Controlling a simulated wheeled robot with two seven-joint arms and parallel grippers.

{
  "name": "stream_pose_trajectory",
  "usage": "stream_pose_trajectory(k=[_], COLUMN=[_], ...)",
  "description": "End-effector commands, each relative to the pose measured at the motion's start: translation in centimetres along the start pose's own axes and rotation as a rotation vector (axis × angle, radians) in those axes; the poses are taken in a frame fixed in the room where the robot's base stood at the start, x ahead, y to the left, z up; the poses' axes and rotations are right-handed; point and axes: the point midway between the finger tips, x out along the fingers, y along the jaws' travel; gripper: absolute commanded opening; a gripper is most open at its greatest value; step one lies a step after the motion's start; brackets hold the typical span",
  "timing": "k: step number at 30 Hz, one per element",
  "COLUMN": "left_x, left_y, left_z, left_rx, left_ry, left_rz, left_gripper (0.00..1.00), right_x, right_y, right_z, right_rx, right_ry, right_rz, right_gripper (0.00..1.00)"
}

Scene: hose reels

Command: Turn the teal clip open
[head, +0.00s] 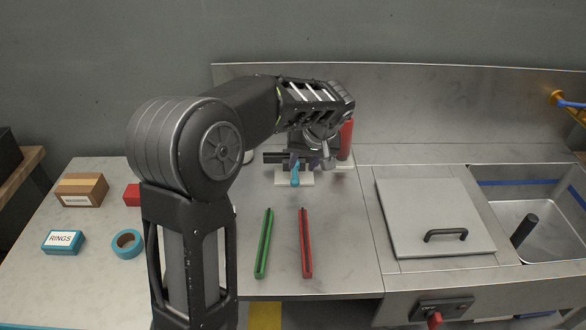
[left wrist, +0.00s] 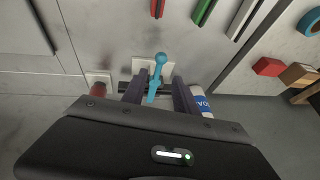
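The teal clip (head: 295,179) sits on a small white plate (head: 308,181) at the back of the worktop. Its round-ended lever points toward the front of the worktop. In the left wrist view the clip (left wrist: 158,62) lies between the two dark fingers of my left gripper (left wrist: 158,80), with a gap on each side. My left gripper (head: 298,161) is open and reaches down over the clip in the head view. The fingers and wrist hide the clip's rear part. My right gripper is in neither view.
A red cylinder (head: 347,140) stands close to the right of my gripper. A green bar (head: 264,243) and a red bar (head: 306,243) lie in front. A teal tape ring (head: 127,243) and boxes are at left. A lidded panel (head: 430,205) and sink (head: 545,225) are at right.

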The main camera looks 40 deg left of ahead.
Motion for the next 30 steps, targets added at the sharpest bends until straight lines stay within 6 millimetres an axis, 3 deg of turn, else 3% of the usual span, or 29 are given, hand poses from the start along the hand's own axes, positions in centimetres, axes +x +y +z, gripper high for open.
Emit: stream_pose_trajectory(k=[8, 21, 30], left_x=[0.6, 6.5, 7.9], left_y=[0.0, -0.1, 0.1], left_z=[0.0, 0.0, 0.0], left_rx=[0.001, 0.002, 0.001], left_ry=[-0.001, -0.004, 0.0], left_rz=[0.0, -0.002, 0.002], left_gripper=[0.35, 0.35, 0.35], right_x=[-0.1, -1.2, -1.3], right_y=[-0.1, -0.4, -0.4], right_z=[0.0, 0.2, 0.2], right_rx=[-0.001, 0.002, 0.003], right_ry=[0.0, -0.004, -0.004], right_rz=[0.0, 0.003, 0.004], right_gripper=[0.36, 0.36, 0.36])
